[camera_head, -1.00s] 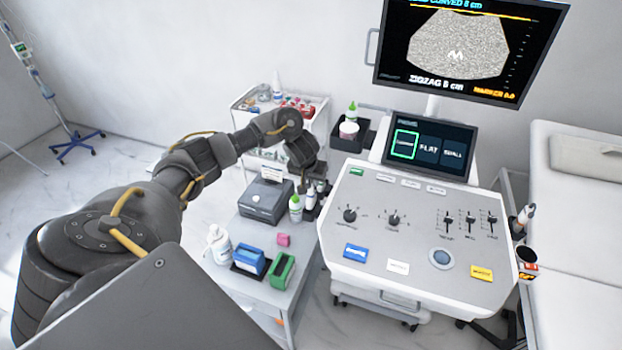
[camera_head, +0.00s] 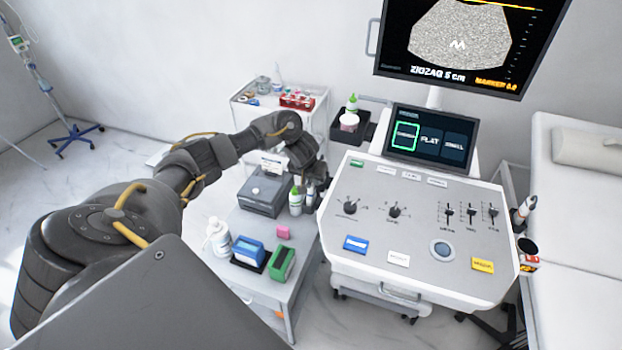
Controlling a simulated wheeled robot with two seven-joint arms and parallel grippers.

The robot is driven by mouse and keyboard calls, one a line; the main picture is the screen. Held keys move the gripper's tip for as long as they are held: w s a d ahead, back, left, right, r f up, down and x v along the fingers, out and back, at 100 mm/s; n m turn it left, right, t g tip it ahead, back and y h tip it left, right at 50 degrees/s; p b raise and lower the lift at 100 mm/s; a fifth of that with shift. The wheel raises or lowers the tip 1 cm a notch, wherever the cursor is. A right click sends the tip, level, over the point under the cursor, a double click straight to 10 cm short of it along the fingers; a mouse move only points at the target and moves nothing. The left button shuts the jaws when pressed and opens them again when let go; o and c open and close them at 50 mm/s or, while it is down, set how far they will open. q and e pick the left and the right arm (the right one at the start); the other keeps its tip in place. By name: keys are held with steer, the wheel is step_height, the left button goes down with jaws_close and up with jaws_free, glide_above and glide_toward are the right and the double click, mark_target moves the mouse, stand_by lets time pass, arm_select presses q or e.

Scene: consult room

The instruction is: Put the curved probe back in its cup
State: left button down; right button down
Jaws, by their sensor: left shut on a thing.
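My left arm reaches from the left over the cart, and its gripper (camera_head: 316,186) points down between the cart and the console's left edge. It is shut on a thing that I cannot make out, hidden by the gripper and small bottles. I cannot tell whether this is the curved probe. A probe with a pale head (camera_head: 525,208) stands in a holder at the console's right side. Below it is a dark open cup (camera_head: 527,246) with nothing visibly standing in it. My right gripper is not in view.
The console (camera_head: 375,235) stands at centre right, with a small screen (camera_head: 430,138). The cart (camera_head: 232,270) holds a grey box (camera_head: 265,194), a green-capped bottle (camera_head: 295,203), a white pump bottle (camera_head: 218,238), and blue and green blocks. A bed (camera_head: 580,220) is at the right.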

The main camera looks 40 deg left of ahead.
arm_select(q)
steer(key=shift+f, duration=0.25)
stand_by(0.4)
steer(key=c, duration=1.2)
jaws_free()
steer(key=shift+o, duration=0.2)
steer(key=p+v, duration=0.4)
steer(key=v, duration=0.7)
steer(key=shift+p, duration=0.3)
steer(key=shift+f, duration=0.15)
